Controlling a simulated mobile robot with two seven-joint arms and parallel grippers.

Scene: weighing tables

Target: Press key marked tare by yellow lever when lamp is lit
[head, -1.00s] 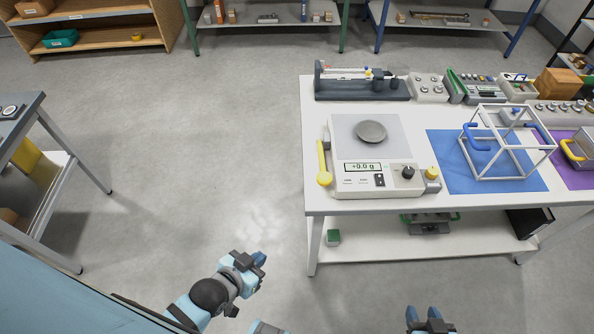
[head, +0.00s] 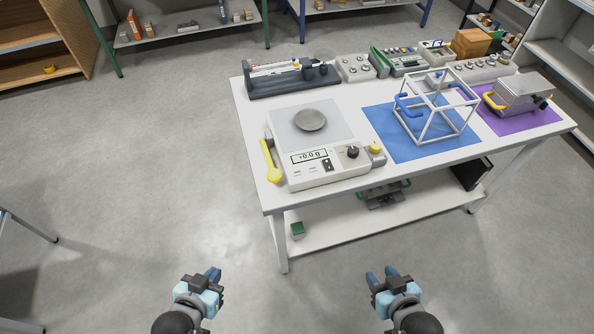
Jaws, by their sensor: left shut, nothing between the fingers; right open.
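The white weighing scale (head: 330,176) stands near the left front corner of the white table (head: 252,108). Its display (head: 310,156) reads about +0.0 g. A yellow lever (head: 269,160) is on its left side, and a yellow knob (head: 375,147) is at its right front beside a black knob (head: 352,152). Small key marks on the front panel are too small to read, and I cannot tell whether a lamp is lit. A round grey pan (head: 310,120) sits on top. My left gripper (head: 211,276) is shut and empty, my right gripper (head: 381,274) open and empty; both are in front of the table, away from the scale.
A white wire frame cube (head: 436,108) stands on a blue mat (head: 385,122). A grey metal box (head: 520,92) sits on a purple mat (head: 500,124). Devices line the table's back. A lower shelf (head: 340,228) holds a green block (head: 297,230).

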